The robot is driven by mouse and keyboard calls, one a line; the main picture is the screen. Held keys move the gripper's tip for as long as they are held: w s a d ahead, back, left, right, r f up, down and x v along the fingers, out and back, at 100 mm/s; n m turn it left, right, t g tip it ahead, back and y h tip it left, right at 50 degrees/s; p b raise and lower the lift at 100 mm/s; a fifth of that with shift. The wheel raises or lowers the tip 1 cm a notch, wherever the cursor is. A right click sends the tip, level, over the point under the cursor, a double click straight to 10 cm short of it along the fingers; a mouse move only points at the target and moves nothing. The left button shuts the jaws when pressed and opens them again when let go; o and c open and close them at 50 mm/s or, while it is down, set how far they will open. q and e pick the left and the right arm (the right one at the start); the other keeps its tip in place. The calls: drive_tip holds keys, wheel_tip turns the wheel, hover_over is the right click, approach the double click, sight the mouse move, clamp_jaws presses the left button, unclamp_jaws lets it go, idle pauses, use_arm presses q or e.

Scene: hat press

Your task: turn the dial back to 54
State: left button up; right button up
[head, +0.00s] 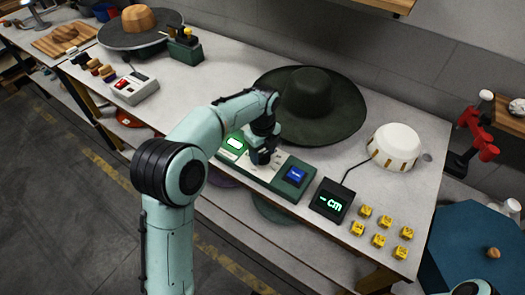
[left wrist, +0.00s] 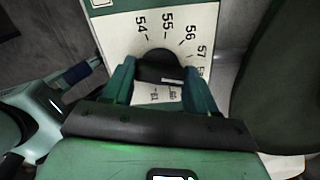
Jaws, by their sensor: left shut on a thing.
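The dial is a black knob (left wrist: 158,66) on a cream scale plate (left wrist: 125,38) in the left wrist view. The printed numbers 54, 55, 56 and 57 curve around it. A short pale mark shows on the knob's lower right, but I cannot tell which number it indicates. My left gripper (head: 262,156) is shut on the knob, with one green finger on each side in the left wrist view (left wrist: 160,85). In the head view the gripper hides most of the dial on the green control panel (head: 272,183). My right gripper is out of view.
The panel also has a lit screen (head: 235,143) and a blue button (head: 296,175). A dark green wide-brimmed hat (head: 308,92) stands close behind. A display reading "-- cm" (head: 329,200), yellow blocks (head: 381,222) and a white dome (head: 396,146) are to the right.

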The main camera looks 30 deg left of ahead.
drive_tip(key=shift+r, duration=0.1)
use_arm(q)
drive_tip(key=n+p, duration=0.1)
drive_tip(key=n, duration=0.3)
drive_tip(key=shift+r+n+p, duration=0.1)
drive_tip(key=shift+n+p, duration=0.2)
drive_tip(key=shift+p, duration=0.1)
drive_tip(key=n+p, duration=0.1)
drive_tip(key=n, duration=0.5)
drive_tip(key=n+p, duration=0.1)
drive_tip(key=n, duration=0.5)
drive_tip(key=shift+s+n, duration=0.1)
drive_tip(key=shift+n, duration=0.2)
drive_tip(key=n, duration=0.3)
drive_tip(key=shift+n, duration=0.3)
drive_tip(key=shift+d+n+p, duration=0.1)
drive_tip(key=shift+n+p, duration=0.2)
drive_tip(key=shift+n, duration=1.3)
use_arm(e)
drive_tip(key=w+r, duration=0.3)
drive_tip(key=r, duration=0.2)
use_arm(q)
drive_tip(key=shift+n, duration=0.3)
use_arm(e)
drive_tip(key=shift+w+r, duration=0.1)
use_arm(q)
drive_tip(key=o, duration=1.1)
drive_tip(key=shift+c, duration=0.2)
